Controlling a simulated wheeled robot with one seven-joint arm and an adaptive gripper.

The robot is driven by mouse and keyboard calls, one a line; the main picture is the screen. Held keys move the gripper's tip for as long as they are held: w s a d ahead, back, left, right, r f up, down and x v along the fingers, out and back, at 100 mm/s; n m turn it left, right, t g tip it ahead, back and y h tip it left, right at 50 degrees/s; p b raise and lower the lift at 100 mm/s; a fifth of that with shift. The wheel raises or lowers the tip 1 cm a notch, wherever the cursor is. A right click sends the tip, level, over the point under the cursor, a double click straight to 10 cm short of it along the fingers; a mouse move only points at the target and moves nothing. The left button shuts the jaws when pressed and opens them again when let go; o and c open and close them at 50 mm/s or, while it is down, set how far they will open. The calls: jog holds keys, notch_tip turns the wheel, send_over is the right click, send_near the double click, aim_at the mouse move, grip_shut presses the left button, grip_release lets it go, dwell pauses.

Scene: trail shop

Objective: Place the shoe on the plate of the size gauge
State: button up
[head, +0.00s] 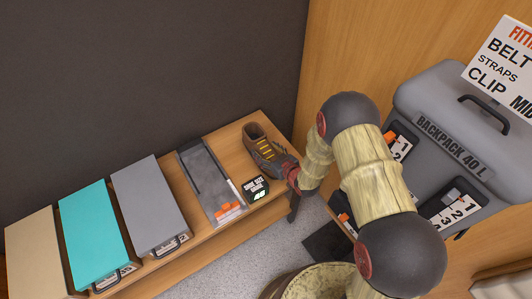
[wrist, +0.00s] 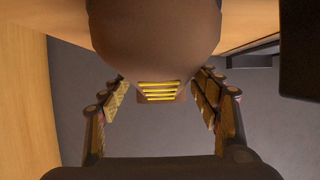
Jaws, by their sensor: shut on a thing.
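The brown shoe (head: 257,141) with yellow laces is at the right end of the wooden bench, right of the size gauge. Its heel points to the back wall and its toe end is at my gripper (head: 284,169). My gripper is shut on the shoe. In the wrist view the shoe (wrist: 155,35) fills the top middle, between the fingers of my gripper (wrist: 160,88). I cannot tell whether its sole touches the bench. The gauge's grey plate (head: 208,180) is bare, with an orange slider (head: 225,209) at its front end. The gauge's dark display (head: 255,188) shows green digits.
A grey backpack (head: 430,120) stands at the right, by a wooden wall. A dark wall is behind the bench.

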jog(key=shift+w+f, duration=0.1)
jog(key=o, duration=1)
jog(key=shift+f, duration=0.15)
jog(key=o, duration=0.4)
jog(key=shift+o, duration=0.5)
jog(key=shift+r, duration=0.2)
